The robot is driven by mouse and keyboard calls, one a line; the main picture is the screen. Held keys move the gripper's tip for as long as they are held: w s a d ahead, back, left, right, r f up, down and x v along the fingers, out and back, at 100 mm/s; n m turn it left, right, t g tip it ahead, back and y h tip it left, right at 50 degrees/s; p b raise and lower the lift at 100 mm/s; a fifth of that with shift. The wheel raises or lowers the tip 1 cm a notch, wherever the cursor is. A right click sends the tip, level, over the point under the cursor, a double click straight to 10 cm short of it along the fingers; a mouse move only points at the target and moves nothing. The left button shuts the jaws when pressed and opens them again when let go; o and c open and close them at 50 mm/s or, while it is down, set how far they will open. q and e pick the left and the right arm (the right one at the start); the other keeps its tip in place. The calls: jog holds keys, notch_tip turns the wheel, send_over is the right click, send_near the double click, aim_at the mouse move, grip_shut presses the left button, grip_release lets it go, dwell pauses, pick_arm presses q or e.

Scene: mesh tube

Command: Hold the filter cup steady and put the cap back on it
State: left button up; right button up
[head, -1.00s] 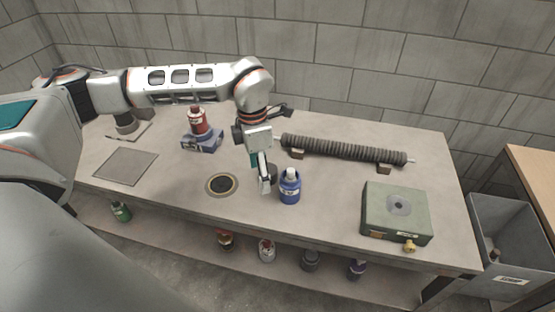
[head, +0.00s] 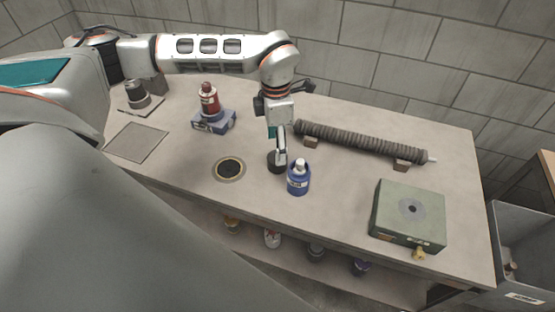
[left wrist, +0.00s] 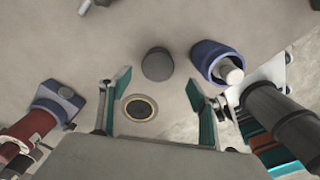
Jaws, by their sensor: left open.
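The filter cup (head: 297,184) is the blue container standing upright on the bench, with a white piece rising from its open top. It also shows in the left wrist view (left wrist: 205,58). The cap appears to be the dark grey round piece (head: 274,166) on the bench just left of the cup, apart from it. In the left wrist view the cap (left wrist: 157,64) lies just beyond my fingertips, roughly centred between them. My left gripper (head: 281,158) is open and empty, pointing down at the cap and partly hiding it. My right gripper is not in view.
A black disc with a pale ring (head: 229,169) lies left of the cap. A red bottle (head: 209,101) stands on a blue block at the back left. A ribbed hose (head: 360,142) on supports lies behind. A green box (head: 408,215) is at the right. Bench space right of the cup is clear.

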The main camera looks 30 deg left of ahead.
aim_at(271, 157)
pick_arm(q)
jog(key=shift+f, duration=0.4)
jog(key=shift+w+f, duration=0.15)
jog(key=shift+f, duration=1.2)
jog(key=shift+w+f, duration=0.15)
jog(key=shift+f, duration=1.15)
jog(key=c, duration=1)
